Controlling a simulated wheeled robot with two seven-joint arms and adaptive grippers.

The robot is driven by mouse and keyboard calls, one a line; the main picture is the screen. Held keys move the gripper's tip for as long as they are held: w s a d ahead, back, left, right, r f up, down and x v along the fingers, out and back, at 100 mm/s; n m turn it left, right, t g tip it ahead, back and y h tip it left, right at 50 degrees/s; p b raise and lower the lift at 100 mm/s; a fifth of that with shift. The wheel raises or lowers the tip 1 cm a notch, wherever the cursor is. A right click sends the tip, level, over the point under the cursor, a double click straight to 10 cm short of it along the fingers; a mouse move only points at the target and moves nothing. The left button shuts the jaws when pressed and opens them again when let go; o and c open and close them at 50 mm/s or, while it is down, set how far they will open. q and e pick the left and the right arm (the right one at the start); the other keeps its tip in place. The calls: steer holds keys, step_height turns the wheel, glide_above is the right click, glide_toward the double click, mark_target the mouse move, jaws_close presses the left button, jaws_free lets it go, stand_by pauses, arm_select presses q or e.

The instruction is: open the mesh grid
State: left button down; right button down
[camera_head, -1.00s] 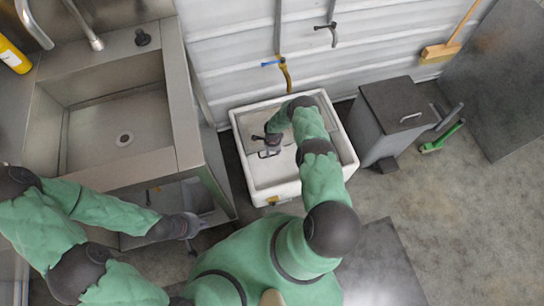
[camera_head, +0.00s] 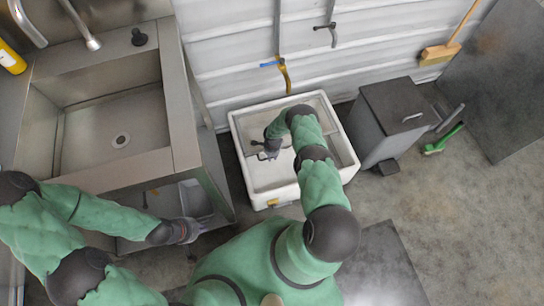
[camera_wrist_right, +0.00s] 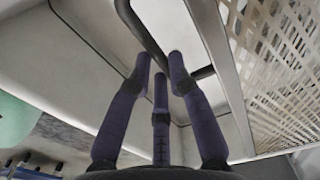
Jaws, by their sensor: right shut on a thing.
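The white hopper (camera_head: 240,130) stands on the floor against the wall, with its inside partly hidden by my right arm. My right gripper (camera_head: 268,154) is inside it, toward the left side. In the right wrist view, the fingers of my right gripper (camera_wrist_right: 160,66) are closed around a dark bent handle (camera_wrist_right: 203,72). The pale mesh grid (camera_wrist_right: 275,65), a perforated panel, fills the right of that view and looks steeply angled there. My left gripper (camera_head: 190,230) is away from the hopper, by the sink unit's lower shelf; its fingers are too small to read.
A steel sink (camera_head: 115,130) stands left of the hopper. A grey pedal bin (camera_head: 385,125) stands close to its right. A yellow-handled tap or hose (camera_head: 284,75) hangs on the wall above the hopper.

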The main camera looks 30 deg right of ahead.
steer(key=w+d+r+p, duration=0.1)
steer(key=w+r+p, duration=0.1)
steer(key=r, duration=0.6)
steer(key=w+r+p, duration=0.3)
steer(key=r+p, duration=0.2)
steer(key=r, duration=0.2)
steer(key=shift+w+d+r, duration=0.35)
steer(key=c, duration=1.3)
jaws_free()
steer(key=shift+a+f, duration=0.15)
steer(key=shift+f, duration=0.05)
steer(key=shift+o, duration=0.7)
steer(key=shift+s, duration=0.25)
steer(key=shift+f, duration=0.1)
step_height(320, 180, up, 12)
